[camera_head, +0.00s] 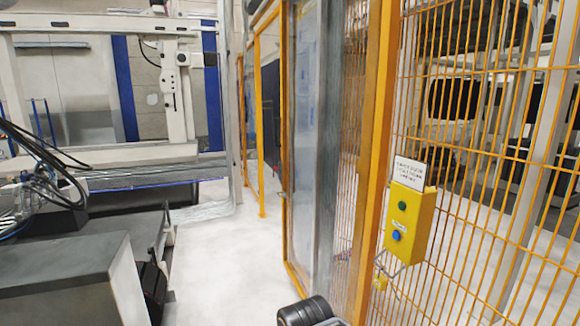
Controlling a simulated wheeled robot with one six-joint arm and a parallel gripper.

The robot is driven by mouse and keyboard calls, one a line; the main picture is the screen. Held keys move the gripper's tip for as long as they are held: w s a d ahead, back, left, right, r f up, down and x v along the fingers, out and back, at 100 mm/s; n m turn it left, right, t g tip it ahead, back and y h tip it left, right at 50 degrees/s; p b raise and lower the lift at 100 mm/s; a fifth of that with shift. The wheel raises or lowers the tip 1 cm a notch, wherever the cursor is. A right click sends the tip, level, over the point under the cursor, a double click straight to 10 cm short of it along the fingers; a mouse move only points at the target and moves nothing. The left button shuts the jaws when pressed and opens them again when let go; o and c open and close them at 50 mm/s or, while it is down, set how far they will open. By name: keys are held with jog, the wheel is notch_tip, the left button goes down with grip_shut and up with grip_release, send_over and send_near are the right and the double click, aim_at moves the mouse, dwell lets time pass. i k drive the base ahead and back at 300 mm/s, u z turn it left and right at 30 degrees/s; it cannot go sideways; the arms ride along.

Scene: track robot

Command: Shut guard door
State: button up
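The guard door (305,150) is a tall clear panel in a yellow frame, in the middle of the head view. It is seen at a steep angle and appears to stand open, with its free edge to the left. A small handle or latch (282,195) shows on that edge. A grey upright and a thick yellow post (377,150) stand at its right side.
Yellow mesh fence (480,150) fills the right, carrying a yellow button box (410,223) with green and blue buttons. A grey machine bench (65,280) stands lower left. Pale floor (225,265) is clear between bench and door. Yellow posts (259,130) stand farther back.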

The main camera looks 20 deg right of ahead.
aim_at(390, 9)
jog(key=z, duration=0.3)
jog(key=k, duration=0.3)
jog(key=z, duration=0.55)
jog(key=i, duration=0.5)
jog(key=z, duration=0.05)
